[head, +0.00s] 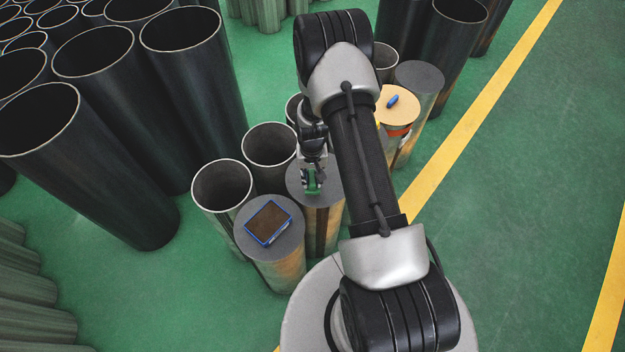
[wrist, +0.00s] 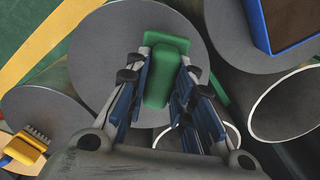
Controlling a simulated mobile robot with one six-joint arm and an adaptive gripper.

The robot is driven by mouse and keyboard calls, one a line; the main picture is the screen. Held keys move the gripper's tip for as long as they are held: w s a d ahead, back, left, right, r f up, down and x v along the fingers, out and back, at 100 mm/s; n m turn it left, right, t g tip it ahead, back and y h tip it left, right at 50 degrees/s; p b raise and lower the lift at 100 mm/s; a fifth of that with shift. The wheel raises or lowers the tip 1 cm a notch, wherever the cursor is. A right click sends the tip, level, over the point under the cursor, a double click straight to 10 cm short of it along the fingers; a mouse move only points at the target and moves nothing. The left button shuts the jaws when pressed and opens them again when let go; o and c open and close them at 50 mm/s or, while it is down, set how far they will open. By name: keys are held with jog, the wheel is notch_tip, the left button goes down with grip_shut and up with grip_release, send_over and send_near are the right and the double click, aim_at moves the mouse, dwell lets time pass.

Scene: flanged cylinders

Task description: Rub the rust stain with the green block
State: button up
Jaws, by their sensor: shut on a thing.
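My gripper (head: 312,182) is shut on the green block (wrist: 160,78), which sits between its two blue-and-grey fingers in the wrist view. The block is over the grey top of a cylinder (wrist: 100,45); I cannot tell whether it touches it. A brown, rust-coloured square in a blue frame (head: 268,222) lies on the neighbouring grey cylinder top, left of and nearer than my gripper in the head view. It is partly in the wrist view (wrist: 292,22) at the top right. Brown streaks also run down the cylinder sides.
Open pipes (head: 222,186) stand close to the left and behind. Taller dark pipes (head: 195,45) fill the far left. A tan-topped cylinder (head: 399,108) carries a small blue object. A yellow-handled brush (wrist: 24,147) shows in the wrist view. Green floor is clear at right.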

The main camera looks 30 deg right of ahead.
jog(key=shift+r+p, duration=1.1)
jog(key=shift+r, duration=1.1)
